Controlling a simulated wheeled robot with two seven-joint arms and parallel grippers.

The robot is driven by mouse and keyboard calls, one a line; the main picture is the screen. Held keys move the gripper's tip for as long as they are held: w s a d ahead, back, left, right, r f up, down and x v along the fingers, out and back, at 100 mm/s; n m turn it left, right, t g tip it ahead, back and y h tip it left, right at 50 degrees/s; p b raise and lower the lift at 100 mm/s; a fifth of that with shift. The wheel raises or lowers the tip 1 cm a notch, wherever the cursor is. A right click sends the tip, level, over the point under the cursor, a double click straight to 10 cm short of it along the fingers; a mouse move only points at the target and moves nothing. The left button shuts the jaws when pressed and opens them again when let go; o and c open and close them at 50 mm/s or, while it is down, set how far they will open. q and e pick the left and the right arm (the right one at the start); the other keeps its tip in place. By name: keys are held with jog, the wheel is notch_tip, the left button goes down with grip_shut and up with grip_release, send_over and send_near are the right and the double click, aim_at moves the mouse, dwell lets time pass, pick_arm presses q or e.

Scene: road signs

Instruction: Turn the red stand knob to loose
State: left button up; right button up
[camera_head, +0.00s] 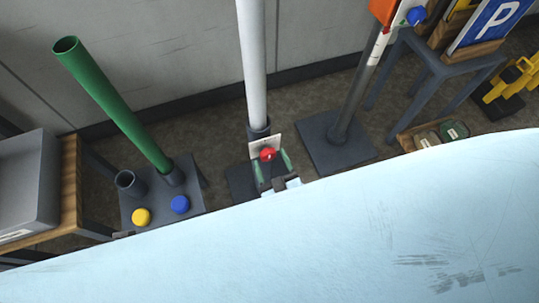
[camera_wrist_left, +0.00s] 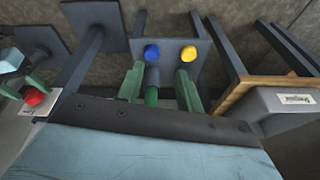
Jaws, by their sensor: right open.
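The red knob (camera_head: 267,154) is on the base collar of the upright grey pole (camera_head: 253,65), in front of a white label plate (camera_head: 257,146). It also shows at the left edge of the left wrist view (camera_wrist_left: 34,97). My right gripper (camera_head: 271,160) is open, with its green fingers on either side of the red knob; I cannot tell whether they touch it. My left gripper (camera_wrist_left: 160,70) shows in the left wrist view with its green fingers apart. The green pole (camera_wrist_left: 151,96) appears between them, but its distance is unclear.
The green pole's stand (camera_head: 158,196) has a blue knob (camera_head: 180,204), a yellow knob (camera_head: 141,217) and an empty socket (camera_head: 130,183). A grey bin (camera_head: 28,185) is at left. Another pole stand (camera_head: 335,143) and a sign stool (camera_head: 440,72) are at right.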

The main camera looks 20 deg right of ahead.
pick_arm(q)
jog(key=f, duration=0.1)
jog(key=a+f+p, duration=0.1)
jog(key=f, duration=0.3)
jog(key=shift+w+a+p, duration=0.15)
jog(key=shift+a+p, duration=0.2)
pick_arm(e)
jog(key=s, duration=1.1)
jog(key=shift+d, duration=0.2)
pick_arm(q)
jog(key=shift+r, duration=0.1)
